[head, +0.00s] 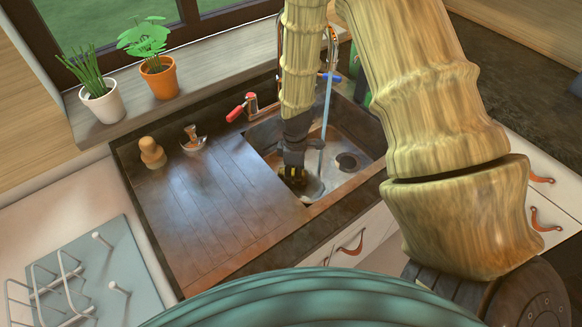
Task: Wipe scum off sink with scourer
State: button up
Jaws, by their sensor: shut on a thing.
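The sink (362,132) is a metal basin set in a dark counter, with a round drain (347,162) on its right side. My gripper (293,170) reaches down into the left part of the basin. It is shut on a small dark thing with yellowish marks, which I take to be the scourer (291,179); the fingers hide much of it. It is low in the basin, but I cannot tell if it touches the bottom. A pale grey patch (313,188) shows just right of it; I cannot tell if it is scum or wet shine.
A bluish water stream (326,115) falls into the basin close right of my gripper. A red-handled tap lever (241,107) stands behind. The ribbed drainboard (215,205) at left holds a wooden-knobbed thing (152,152) and a metal-topped thing (192,138). Potted plants (160,78) line the sill.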

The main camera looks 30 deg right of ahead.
aim_at(317, 192)
jog(key=shift+s+d+f+p, duration=0.1)
jog(key=shift+s+d+p, duration=0.2)
jog(key=shift+s, duration=1.5)
jog(key=shift+s+d+p, duration=0.15)
jog(key=shift+s+p, duration=0.2)
jog(key=shift+s, duration=1.5)
jog(key=shift+s+d+f+p, duration=0.1)
jog(key=shift+s+d+p, duration=0.2)
jog(key=shift+s, duration=1.5)
jog(key=shift+r, duration=0.15)
